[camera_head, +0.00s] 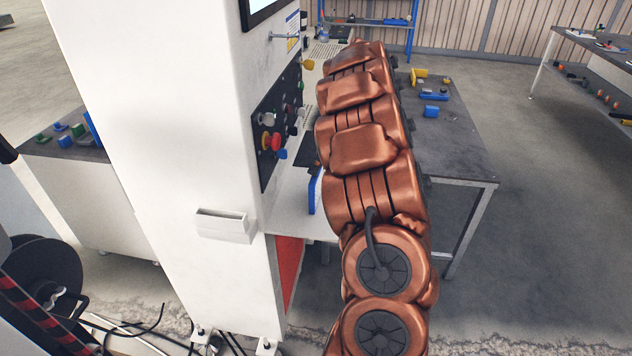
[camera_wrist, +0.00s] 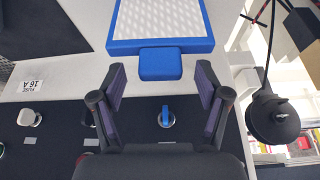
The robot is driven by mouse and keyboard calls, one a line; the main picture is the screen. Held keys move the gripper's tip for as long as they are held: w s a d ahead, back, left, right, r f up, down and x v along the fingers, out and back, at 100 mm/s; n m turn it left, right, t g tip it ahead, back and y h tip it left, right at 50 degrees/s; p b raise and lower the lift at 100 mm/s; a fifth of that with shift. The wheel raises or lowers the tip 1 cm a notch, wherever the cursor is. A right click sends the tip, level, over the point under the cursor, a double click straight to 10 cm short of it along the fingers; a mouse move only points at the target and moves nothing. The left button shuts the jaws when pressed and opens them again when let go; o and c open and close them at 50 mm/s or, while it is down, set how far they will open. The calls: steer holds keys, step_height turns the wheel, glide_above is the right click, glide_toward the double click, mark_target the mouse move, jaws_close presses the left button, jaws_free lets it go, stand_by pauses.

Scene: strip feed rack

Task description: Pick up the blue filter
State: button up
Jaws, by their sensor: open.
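The blue filter (camera_wrist: 163,45) shows in the wrist view at the top middle, a blue frame around a white mesh. Its blue tab (camera_wrist: 160,64) points down between my fingertips. My gripper (camera_wrist: 160,78) is open, with one finger on each side of the tab and a gap on both sides. I cannot tell whether the fingers are level with the tab in depth. In the head view, a blue edge (camera_head: 314,192), likely the filter, shows beside the white machine. My arm hides the rest of it and my gripper there.
A black control panel (camera_wrist: 140,118) with a blue knob (camera_wrist: 166,113) lies just below the filter. The panel (camera_head: 280,122) is on the white cabinet (camera_head: 185,120) left of my arm. A grey table (camera_head: 455,150) with blue and yellow parts stands right of my arm.

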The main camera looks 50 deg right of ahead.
steer(key=shift+w+a+f, duration=0.15)
steer(key=shift+f, duration=0.45)
steer(key=shift+c, duration=0.3)
jaws_close()
